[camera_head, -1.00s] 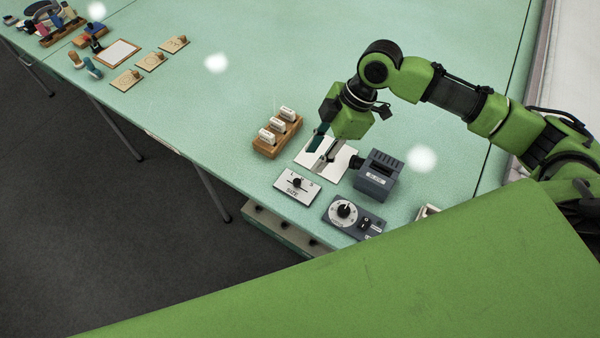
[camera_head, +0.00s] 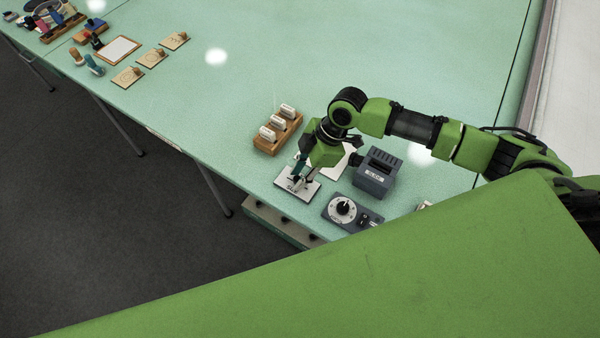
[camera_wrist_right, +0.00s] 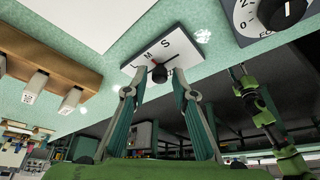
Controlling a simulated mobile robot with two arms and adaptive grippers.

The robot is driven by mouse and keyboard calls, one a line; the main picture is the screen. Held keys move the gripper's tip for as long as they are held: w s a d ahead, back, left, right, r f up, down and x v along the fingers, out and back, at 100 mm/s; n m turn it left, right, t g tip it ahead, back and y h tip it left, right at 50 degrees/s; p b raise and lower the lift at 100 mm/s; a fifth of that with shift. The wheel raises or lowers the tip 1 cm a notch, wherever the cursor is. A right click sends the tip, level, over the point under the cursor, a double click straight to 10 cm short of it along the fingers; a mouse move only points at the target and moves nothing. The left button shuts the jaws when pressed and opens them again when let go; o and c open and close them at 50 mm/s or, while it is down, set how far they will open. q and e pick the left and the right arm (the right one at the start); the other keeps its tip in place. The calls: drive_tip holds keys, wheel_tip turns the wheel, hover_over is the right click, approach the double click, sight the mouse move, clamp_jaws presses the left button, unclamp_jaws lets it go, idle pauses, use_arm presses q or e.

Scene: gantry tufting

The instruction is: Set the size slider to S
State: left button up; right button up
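The size slider is a white plate (camera_head: 282,183) at the table's near edge, partly covered by my right gripper in the head view. In the right wrist view the white plate (camera_wrist_right: 184,48) shows the letters L, M and S. Its round black knob (camera_wrist_right: 159,74) has a red mark and stands about at M, the middle letter. My right gripper (camera_wrist_right: 155,85) is open, with its fingertips apart on either side of the knob; I cannot tell whether they touch it. It shows over the plate in the head view (camera_head: 298,178).
A dial box (camera_head: 352,212) and a dark grey slotted box (camera_head: 375,172) stand to the right of the plate. A wooden rack (camera_head: 278,132) with white blocks is behind it. A white sheet (camera_head: 335,163) lies partly under my right arm. The table's middle is clear.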

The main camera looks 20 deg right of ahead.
clamp_jaws()
drive_tip(key=shift+s+d+r+p, duration=0.15)
drive_tip(key=shift+s+d+p, duration=0.75)
drive_tip(key=shift+s, duration=0.25)
drive_tip(key=shift+s+d, duration=0.2)
drive_tip(key=shift+w+f, duration=0.1)
drive_tip(key=shift+f, duration=0.1)
drive_tip(key=shift+o, duration=2.2)
unclamp_jaws()
drive_tip(key=shift+s, duration=0.2)
